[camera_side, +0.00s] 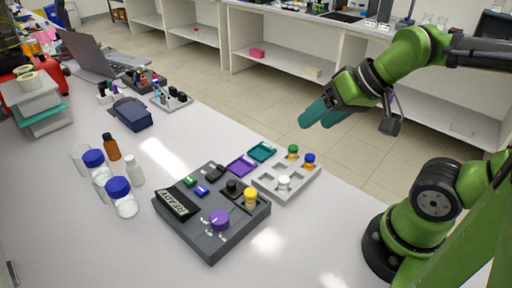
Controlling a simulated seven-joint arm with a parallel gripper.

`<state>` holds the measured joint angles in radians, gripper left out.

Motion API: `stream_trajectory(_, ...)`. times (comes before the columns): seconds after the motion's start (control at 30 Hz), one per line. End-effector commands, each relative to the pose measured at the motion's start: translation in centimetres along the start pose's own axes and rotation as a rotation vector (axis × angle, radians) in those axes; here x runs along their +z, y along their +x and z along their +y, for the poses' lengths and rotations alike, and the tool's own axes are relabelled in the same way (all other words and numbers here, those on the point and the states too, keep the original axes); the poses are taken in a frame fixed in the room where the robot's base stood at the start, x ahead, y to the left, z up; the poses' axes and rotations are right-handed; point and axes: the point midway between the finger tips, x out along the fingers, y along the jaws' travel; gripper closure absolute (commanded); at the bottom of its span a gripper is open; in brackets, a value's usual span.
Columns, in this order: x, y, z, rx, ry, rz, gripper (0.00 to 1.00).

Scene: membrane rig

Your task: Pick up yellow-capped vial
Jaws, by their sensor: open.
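The yellow-capped vial (250,197) stands upright in the right part of the dark grey rig (210,249), beside a black knob. Only its yellow cap and a little of its body show. My gripper (312,121), with teal fingers, is open and empty. It hangs in the air above and to the right of the rig, well apart from the vial. The gap between the fingers is hard to see from this side.
Bottles with blue lids (121,197) stand left of the rig. The front right table is clear.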

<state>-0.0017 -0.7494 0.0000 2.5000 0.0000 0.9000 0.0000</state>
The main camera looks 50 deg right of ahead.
Motion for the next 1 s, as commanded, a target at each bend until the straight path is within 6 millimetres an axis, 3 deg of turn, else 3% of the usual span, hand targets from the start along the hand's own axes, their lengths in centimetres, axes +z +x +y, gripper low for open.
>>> stream_trajectory(0.17, 0.3, 1.7, -0.8, 0.016, -0.038, -0.076, 0.39)
stream_trajectory(0.27, 0.0, 3.0, -2.2, 0.037, -0.177, -0.157, 0.39)
stream_trajectory(0.57, -0.5, 7.0, -7.0, -0.042, -1.125, -0.442, 0.39)
stream_trajectory(0.8, -0.5, 9.2, -9.9, -0.263, -1.877, -0.606, 0.39)
stream_trajectory(1.0, -1.0, 9.6, -11.4, -0.493, -2.405, -0.656, 0.39)
